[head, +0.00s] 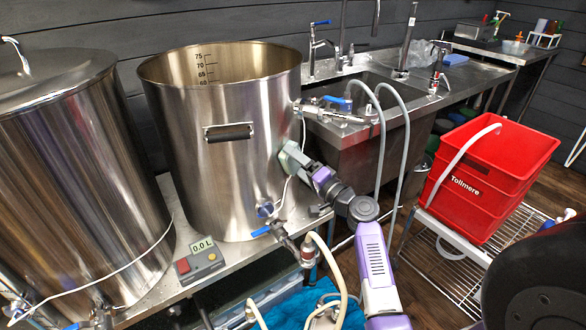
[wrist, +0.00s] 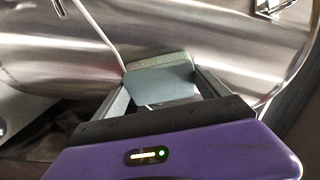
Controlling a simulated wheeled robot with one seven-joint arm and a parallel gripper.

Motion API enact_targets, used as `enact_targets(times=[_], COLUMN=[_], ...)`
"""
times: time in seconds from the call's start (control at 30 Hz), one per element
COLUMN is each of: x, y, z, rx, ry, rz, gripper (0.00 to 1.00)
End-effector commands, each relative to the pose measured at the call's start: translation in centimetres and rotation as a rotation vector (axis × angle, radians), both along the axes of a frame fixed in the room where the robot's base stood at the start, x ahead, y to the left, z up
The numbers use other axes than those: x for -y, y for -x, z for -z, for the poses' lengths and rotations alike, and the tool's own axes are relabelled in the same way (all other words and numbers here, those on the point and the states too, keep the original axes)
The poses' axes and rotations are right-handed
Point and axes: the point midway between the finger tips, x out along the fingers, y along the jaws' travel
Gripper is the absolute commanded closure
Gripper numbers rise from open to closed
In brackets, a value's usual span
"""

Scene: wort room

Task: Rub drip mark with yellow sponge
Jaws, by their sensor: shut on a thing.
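My gripper (head: 305,169) is at the right side of the open steel kettle (head: 215,150), below its upper valve. It is shut on the sponge (wrist: 160,84), a block with a grey-green body and a duller yellow-green layer on the far side. The sponge (head: 288,157) is at the kettle's outer wall; its yellow-green face is toward the steel, and it looks to be touching or very close. In the wrist view my gripper's two fingers (wrist: 165,88) flank the sponge. I cannot make out a drip mark; the sponge may hide it.
A thin white cable runs down the wall beside the sponge. A steel sink (head: 355,88), hoses and a red crate (head: 480,185) are to the right.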

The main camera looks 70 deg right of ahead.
Motion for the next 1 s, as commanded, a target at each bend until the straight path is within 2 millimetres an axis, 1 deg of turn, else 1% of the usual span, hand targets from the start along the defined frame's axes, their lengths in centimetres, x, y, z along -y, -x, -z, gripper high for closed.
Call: enact_targets(times=[0.17,0.43,0.57,0.8,1.0], x=[0.8,2.7,3.3,3.3,2.0], y=[0.2,0.7,0.8,0.5,0.0], z=[-0.1,0.1,0.0,-0.1,-0.1], rx=[0.001,0.002,0.0,0.0,-0.001], ry=[0.003,0.002,0.001,0.001,0.001], rz=[0.007,0.007,0.004,0.003,-0.001], gripper=[0.47,0.47,0.47,0.47,0.47])
